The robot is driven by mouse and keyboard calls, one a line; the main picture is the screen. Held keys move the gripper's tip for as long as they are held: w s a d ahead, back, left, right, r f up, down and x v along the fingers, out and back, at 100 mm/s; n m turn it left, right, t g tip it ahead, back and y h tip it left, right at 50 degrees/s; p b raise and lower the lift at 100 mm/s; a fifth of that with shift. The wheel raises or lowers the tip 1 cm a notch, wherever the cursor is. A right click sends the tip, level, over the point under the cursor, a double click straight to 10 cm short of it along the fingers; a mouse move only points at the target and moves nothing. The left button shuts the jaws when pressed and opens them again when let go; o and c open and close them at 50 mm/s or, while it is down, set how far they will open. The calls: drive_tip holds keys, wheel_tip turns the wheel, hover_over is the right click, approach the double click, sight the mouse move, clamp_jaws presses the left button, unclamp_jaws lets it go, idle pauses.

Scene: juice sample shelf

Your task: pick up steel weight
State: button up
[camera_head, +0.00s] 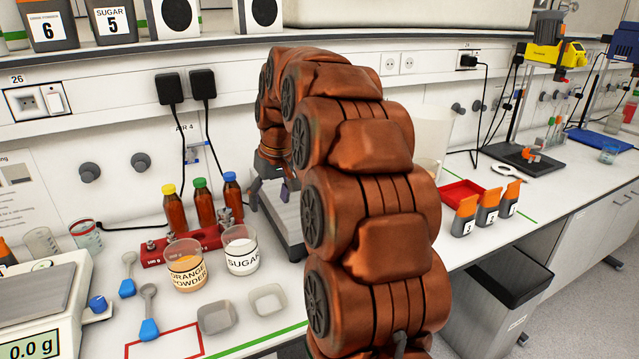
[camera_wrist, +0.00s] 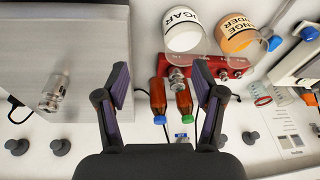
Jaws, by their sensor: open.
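A red weight rack (camera_head: 180,250) stands on the bench behind the cups, with steel weights in it. One steel weight (camera_head: 225,215) is at its right end. In the wrist view a large steel weight (camera_wrist: 178,82) at one end of the red rack (camera_wrist: 205,66) appears between my fingers. Smaller weights (camera_wrist: 222,74) sit farther along. Another steel weight (camera_wrist: 53,95) is on the grey scale plate (camera_wrist: 60,45), left of my fingers. My gripper (camera_head: 271,192) is open and empty, above the area beside the rack; it also shows in the wrist view (camera_wrist: 160,82).
Brown bottles (camera_head: 203,203) stand behind the rack. An orange powder cup (camera_head: 186,265) and a sugar cup (camera_head: 240,249) stand in front. The grey scale plate (camera_head: 284,222) is right of the rack. Black plugs and cables (camera_head: 203,85) hang on the wall.

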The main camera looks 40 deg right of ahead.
drive_tip(key=w+d+m+t+h, duration=0.1)
drive_tip(key=w+d, duration=0.1)
drive_tip(key=d, duration=0.9)
drive_tip(key=w+d+m+h, duration=0.1)
drive_tip(key=w+d, duration=0.1)
drive_tip(key=d, duration=0.9)
drive_tip(key=shift+t, duration=0.3)
drive_tip(key=shift+a+p+x, duration=0.15)
drive_tip(key=shift+p+x, duration=0.45)
drive_tip(key=shift+x, duration=0.5)
drive_tip(key=shift+a+p+x, duration=0.2)
drive_tip(key=shift+p+x, duration=0.45)
drive_tip(key=shift+x, duration=0.45)
drive_tip(key=shift+a+p+x, duration=0.15)
drive_tip(key=shift+p+x, duration=0.45)
drive_tip(key=shift+x, duration=0.55)
drive_tip(key=shift+f, duration=0.1)
clamp_jaws()
